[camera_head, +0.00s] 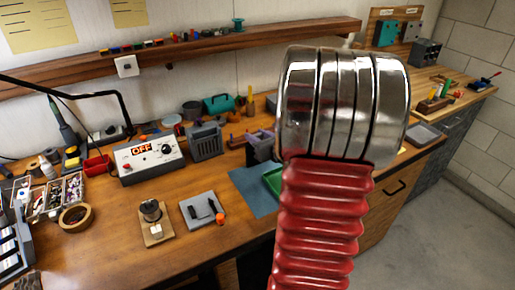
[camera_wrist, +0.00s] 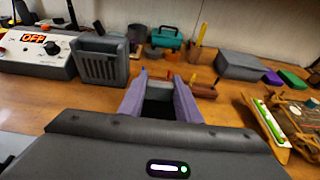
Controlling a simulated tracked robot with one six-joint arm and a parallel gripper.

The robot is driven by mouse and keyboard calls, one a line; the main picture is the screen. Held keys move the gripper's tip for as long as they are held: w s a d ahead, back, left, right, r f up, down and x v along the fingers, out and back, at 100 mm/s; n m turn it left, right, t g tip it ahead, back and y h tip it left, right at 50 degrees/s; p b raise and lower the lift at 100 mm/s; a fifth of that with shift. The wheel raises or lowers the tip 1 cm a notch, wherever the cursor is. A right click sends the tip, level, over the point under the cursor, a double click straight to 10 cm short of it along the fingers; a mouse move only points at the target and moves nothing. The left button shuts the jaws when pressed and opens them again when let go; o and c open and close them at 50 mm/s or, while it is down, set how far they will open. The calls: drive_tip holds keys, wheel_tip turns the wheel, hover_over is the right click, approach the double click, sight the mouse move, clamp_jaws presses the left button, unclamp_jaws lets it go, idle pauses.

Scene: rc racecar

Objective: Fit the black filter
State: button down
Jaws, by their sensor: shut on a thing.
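My gripper (camera_wrist: 160,84) shows in the wrist view with two purple fingers closed around a small dark piece (camera_wrist: 158,92), which looks like the black filter. Most of it is hidden between the fingers. The held piece is above the wooden bench, in front of a brown block with upright pegs (camera_wrist: 203,90). At the right of the wrist view is a tan and dark frame (camera_wrist: 296,122) with a green-and-white strip; I cannot tell if it is the racecar. The large foreground arm part hides much of the bench in the head view.
A grey slotted box (camera_head: 205,141) and a control box reading OFF (camera_head: 152,159) stand on the left bench. A grey pad with black pieces (camera_head: 203,210) and a small wooden stand (camera_head: 155,222) lie nearer.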

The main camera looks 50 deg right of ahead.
drive_tip(key=shift+r, duration=0.15)
wheel_tip(320, 180, up, 10)
drive_tip(key=shift+f, duration=0.15)
idle(0.4)
idle(0.4)
